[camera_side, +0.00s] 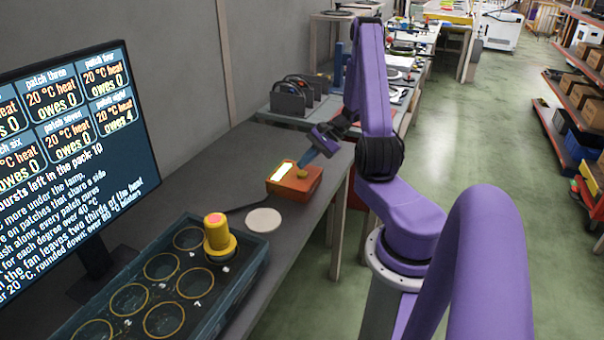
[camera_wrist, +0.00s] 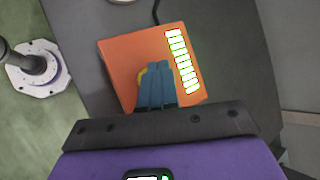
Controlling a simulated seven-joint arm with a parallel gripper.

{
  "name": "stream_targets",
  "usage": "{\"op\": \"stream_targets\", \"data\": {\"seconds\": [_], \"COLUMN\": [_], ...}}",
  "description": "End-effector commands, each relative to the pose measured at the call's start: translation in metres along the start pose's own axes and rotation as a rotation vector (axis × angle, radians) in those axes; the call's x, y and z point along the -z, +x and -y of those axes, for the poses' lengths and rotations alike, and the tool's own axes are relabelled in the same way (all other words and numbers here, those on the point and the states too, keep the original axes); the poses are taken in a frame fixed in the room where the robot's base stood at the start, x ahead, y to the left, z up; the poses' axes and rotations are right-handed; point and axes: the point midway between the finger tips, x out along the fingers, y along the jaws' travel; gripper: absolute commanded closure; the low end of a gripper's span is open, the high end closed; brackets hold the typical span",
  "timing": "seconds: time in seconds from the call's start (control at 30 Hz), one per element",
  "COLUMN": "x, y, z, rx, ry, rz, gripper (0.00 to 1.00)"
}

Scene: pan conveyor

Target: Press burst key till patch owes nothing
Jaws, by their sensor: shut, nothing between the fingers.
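My gripper (camera_side: 303,167) points down at the orange box (camera_side: 307,186). Its blue fingers (camera_wrist: 156,98) are together and empty, over the box's yellow key (camera_wrist: 142,75), which they mostly hide. I cannot tell whether they touch or press the key. A lit bar (camera_wrist: 183,62) of several segments glows on the box. The screen (camera_side: 75,150) at left reads 20 °C heat on the readable patches; patches three, four and seven owe 0, patch eight owes 4. It also reads bursts left in the pack 10. A yellow lamp-like unit (camera_side: 219,240) with a pink top stands upright at patch eight.
A dark tray (camera_side: 232,290) with several ringed, numbered patches lies in the foreground. A white disc (camera_side: 263,219) lies between tray and orange box. A black cable leaves the box. Grey bench surface (camera_side: 215,190) around the box is clear; racks (camera_side: 290,98) stand behind.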

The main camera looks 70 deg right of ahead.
Motion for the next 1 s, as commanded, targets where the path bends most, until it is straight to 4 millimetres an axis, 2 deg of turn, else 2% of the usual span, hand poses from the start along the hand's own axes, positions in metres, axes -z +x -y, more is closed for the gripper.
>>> {"op": "stream_targets", "data": {"seconds": [1.0], "x": [0.0059], "y": [0.0082], "z": [-0.0058], "rx": [0.0], "ry": [0.001], "rz": [0.0], "gripper": [1.0]}}
